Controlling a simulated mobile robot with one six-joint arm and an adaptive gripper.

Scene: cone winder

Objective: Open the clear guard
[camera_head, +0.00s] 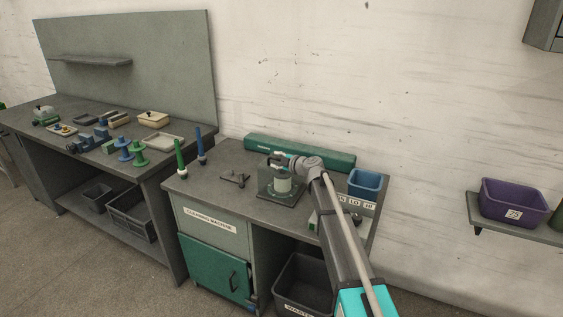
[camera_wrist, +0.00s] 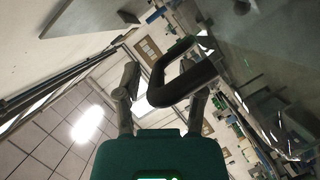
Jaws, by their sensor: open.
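The clear guard (camera_head: 264,181) stands on the grey machine table and looks closed around a pale cylinder (camera_head: 283,184) on a dark base. My gripper (camera_head: 281,158) is at the top of the guard, reaching in from the right. In the wrist view my gripper (camera_wrist: 166,72) has its two fingers spread apart. A dark bent handle (camera_wrist: 184,76) shows between them, closer to the right finger. I cannot tell whether a finger touches it. A see-through panel (camera_wrist: 265,60) lies to the right of the handle in that view.
On the machine table (camera_head: 225,160), a long green housing (camera_head: 300,151) runs behind the guard. A blue bin (camera_head: 365,184) stands to its right. A green spindle (camera_head: 180,158) and a blue one (camera_head: 200,146) stand at the left. A cluttered workbench (camera_head: 60,108) is further left.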

